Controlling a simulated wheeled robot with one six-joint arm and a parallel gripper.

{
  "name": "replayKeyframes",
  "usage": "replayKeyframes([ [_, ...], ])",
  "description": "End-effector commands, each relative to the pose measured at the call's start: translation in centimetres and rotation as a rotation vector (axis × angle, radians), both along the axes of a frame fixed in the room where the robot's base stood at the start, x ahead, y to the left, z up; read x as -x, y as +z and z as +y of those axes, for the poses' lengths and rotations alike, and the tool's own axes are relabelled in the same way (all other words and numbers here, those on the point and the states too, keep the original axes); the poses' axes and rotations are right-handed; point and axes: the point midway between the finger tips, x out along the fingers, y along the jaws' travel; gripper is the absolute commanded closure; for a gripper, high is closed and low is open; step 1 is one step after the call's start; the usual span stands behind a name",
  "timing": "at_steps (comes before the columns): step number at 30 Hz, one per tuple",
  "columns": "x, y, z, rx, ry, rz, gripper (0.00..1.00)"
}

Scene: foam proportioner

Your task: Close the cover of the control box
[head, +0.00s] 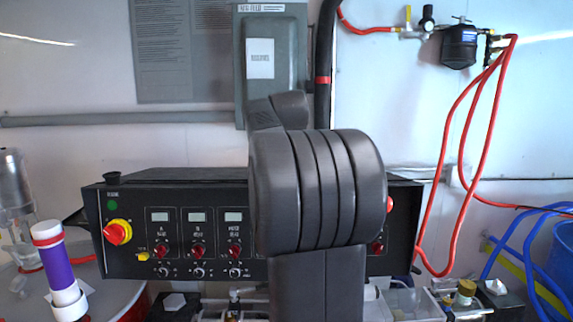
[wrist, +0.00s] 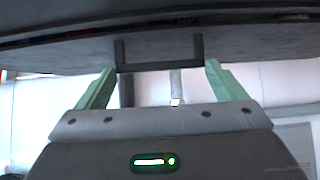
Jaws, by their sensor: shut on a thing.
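The black control box (head: 130,262), with its knobs and small displays, stands across the middle of the head view. My own arm hides its right-centre part and my gripper there. In the wrist view a dark broad panel (wrist: 70,52), which looks like the cover, spans the top of the picture. A black U-shaped handle (wrist: 160,67) sticks out from it. My gripper (wrist: 160,72) has its green fingertips at the two ends of this handle, shut on it across its width. How far the cover stands open cannot be told from the head view.
A purple and white cylinder (head: 58,268) stands at the left. A grey wall box (head: 272,60) and a black pipe (head: 325,70) are behind. Red hoses (head: 487,120) hang at the right, with fittings (head: 465,290) below.

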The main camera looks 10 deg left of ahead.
Motion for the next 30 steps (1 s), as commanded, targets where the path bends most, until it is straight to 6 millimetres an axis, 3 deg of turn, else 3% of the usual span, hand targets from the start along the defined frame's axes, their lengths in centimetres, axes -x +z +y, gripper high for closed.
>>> replayKeyframes([
  [6, 1.5, 0.3, -0.3, 0.001, 0.0, 0.0, 0.5],
  [17, 1.7, 0.3, -0.4, 0.002, 0.0, 0.003, 0.5],
  [18, 1.7, 0.3, -0.4, 0.002, 0.0, 0.003, 0.05],
  [19, 1.7, 0.3, -0.4, 0.002, 0.0, 0.003, 0.0],
  [30, 2.4, 1.2, -0.5, 0.0, 0.0, -0.002, 0.0],
])
